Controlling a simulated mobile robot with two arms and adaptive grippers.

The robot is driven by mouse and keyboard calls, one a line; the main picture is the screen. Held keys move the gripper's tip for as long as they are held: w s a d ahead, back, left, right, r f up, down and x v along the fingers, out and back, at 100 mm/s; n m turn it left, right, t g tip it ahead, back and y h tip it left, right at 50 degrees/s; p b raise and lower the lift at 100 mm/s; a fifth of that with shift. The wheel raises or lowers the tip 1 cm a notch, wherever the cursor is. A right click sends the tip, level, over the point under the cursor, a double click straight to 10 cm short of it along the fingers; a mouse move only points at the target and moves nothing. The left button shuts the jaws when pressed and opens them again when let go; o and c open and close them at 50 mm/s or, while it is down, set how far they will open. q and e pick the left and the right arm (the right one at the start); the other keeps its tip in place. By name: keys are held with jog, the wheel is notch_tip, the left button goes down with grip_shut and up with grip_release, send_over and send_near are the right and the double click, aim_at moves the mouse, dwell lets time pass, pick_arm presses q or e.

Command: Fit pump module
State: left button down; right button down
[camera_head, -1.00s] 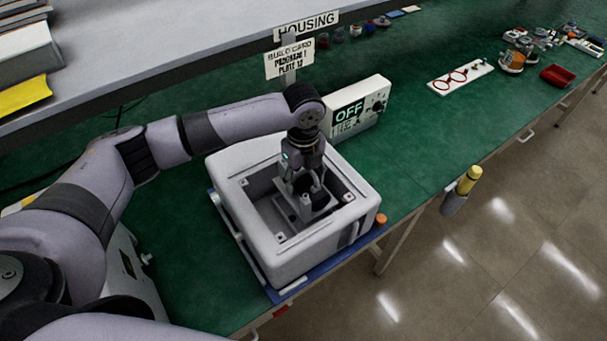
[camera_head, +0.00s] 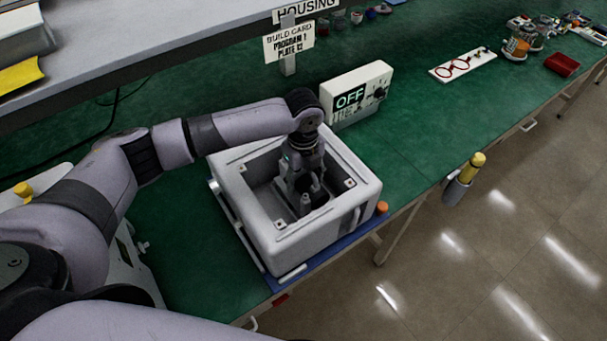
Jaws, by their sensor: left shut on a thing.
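The housing (camera_head: 318,234) is an open-topped pale grey box on a blue mat (camera_head: 340,246) on the green bench. My left gripper (camera_head: 305,190) points down inside its cavity and is shut on the pump module (camera_head: 304,203), a grey part with a small upright post. The gripper and the cavity walls hide most of the module. I cannot tell whether it touches the cavity floor. My right gripper is not in view.
A white control box (camera_head: 357,95) reading OFF stands behind the housing. A build card (camera_head: 289,43) reads program 1, plate 12. A yellow-capped bottle (camera_head: 464,180) hangs at the bench edge. A white board with red rings (camera_head: 463,65) lies farther right. Green bench between is clear.

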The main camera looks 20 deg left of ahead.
pick_arm(q)
jog(key=shift+f+b, duration=0.6)
jog(key=shift+f, duration=0.9)
jog(key=shift+f, duration=0.25)
jog(key=c, duration=1.1)
grip_release()
jog(key=o, duration=0.5)
jog(key=shift+s+f, duration=0.1)
jog(key=shift+f, duration=0.05)
notch_tip(320, 180, up, 12)
jog(key=shift+r, duration=0.1)
